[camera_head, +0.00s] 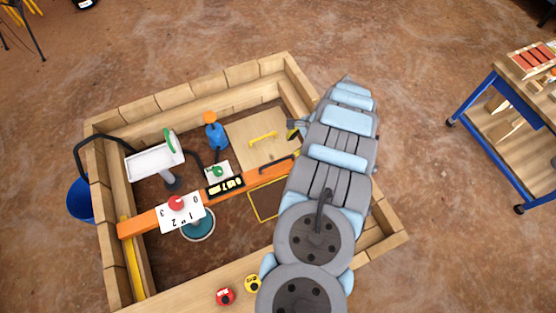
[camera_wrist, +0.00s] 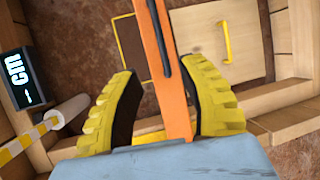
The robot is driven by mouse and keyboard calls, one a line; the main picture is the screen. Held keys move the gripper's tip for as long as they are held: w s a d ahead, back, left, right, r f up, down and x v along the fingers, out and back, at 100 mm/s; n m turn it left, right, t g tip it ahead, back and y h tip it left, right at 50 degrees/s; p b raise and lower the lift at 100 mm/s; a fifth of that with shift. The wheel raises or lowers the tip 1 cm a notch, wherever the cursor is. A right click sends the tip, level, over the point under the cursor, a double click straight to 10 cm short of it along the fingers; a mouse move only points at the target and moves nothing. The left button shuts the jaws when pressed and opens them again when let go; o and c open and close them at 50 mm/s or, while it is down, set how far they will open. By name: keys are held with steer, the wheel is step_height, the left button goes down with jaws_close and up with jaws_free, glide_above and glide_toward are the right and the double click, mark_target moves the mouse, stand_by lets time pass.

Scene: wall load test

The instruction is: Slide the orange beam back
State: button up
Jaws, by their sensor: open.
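The orange beam (camera_head: 140,226) lies across the inside of the wooden frame, running from lower left up to the right, where my arm hides its end. It bears a dark handle and a black display with yellow digits. In the wrist view the beam (camera_wrist: 174,95) runs from the top edge down between the two yellow fingers of my gripper (camera_wrist: 158,70). The fingers are apart, one on each side of the beam. The right finger looks close to it, with a wider gap on the left; contact cannot be told. In the head view my gripper (camera_head: 293,131) is mostly hidden.
A white dial card (camera_head: 181,213) with a red knob sits over the beam. A blue bottle (camera_head: 215,136), a white tray (camera_head: 154,158) and a yellow-handled wooden panel (camera_head: 275,150) are behind it. A striped post (camera_wrist: 62,115) stands left of my gripper.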

steer(key=b, duration=0.2)
glide_toward(278, 161)
steer(key=x, duration=0.5)
steer(key=shift+a+f, duration=0.1)
steer(key=shift+f, duration=0.05)
steer(key=shift+b+x, duration=0.95)
steer(key=shift+x, duration=1.1)
steer(key=shift+a, duration=0.1)
jaws_close()
